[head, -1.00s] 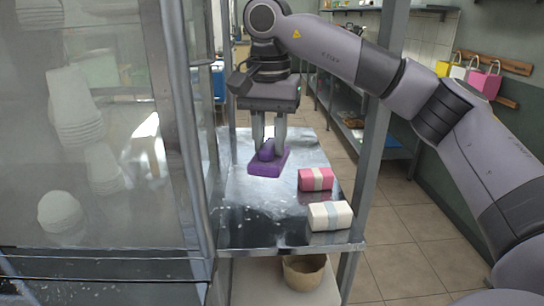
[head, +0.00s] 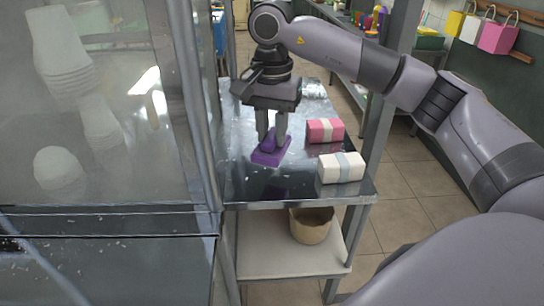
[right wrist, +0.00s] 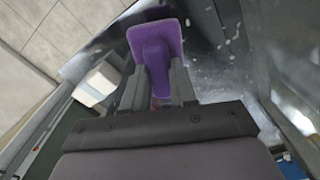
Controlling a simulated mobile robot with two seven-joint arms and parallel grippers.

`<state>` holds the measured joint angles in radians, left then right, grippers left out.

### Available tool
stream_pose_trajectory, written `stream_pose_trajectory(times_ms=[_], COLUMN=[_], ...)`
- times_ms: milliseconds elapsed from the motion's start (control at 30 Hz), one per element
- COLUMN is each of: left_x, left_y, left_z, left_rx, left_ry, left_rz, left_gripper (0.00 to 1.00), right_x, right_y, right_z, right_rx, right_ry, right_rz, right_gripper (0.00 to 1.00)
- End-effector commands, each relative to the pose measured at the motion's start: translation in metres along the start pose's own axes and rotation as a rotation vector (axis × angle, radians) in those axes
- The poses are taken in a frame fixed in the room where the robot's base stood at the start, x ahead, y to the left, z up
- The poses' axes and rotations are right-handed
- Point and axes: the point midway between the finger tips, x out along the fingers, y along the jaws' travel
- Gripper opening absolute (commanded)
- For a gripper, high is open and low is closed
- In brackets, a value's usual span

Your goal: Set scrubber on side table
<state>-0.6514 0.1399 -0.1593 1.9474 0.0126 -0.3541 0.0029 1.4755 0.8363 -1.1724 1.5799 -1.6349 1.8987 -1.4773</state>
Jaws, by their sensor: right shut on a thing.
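The purple scrubber (head: 268,158) is low over the metal top of the side table (head: 240,185). My right gripper (head: 272,135) is shut on the scrubber's raised handle from above. In the right wrist view the scrubber (right wrist: 156,42) shows between the two fingers (right wrist: 158,88), its flat base outward. Whether its base touches the table top or hangs just above it, I cannot tell. My left gripper is not in view.
A pink wrapped bundle (head: 325,130) and a white wrapped bundle (head: 341,168) sit on the table's right side. A basket (head: 311,225) stands on the lower shelf. A glass-fronted cabinet (head: 100,110) is close on the left. The table's front left is bare.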

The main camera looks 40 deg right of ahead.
Motion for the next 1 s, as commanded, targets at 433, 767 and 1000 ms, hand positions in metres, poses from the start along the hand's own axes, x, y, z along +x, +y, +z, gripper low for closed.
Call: stream_pose_trajectory(times_ms=[433,767,1000], left_x=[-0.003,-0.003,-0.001], left_y=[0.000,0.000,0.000], left_z=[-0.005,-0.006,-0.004], left_rx=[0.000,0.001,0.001], left_ry=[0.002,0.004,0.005], left_rz=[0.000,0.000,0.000], left_gripper=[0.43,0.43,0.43], right_x=[0.054,0.063,0.066], right_y=[0.001,0.000,0.000], right_z=[0.000,0.000,0.000], right_rx=[-0.001,-0.002,-0.001], right_ry=[-0.002,0.000,0.000], right_rz=[0.003,-0.001,0.000], right_gripper=[0.03,0.03,0.50])
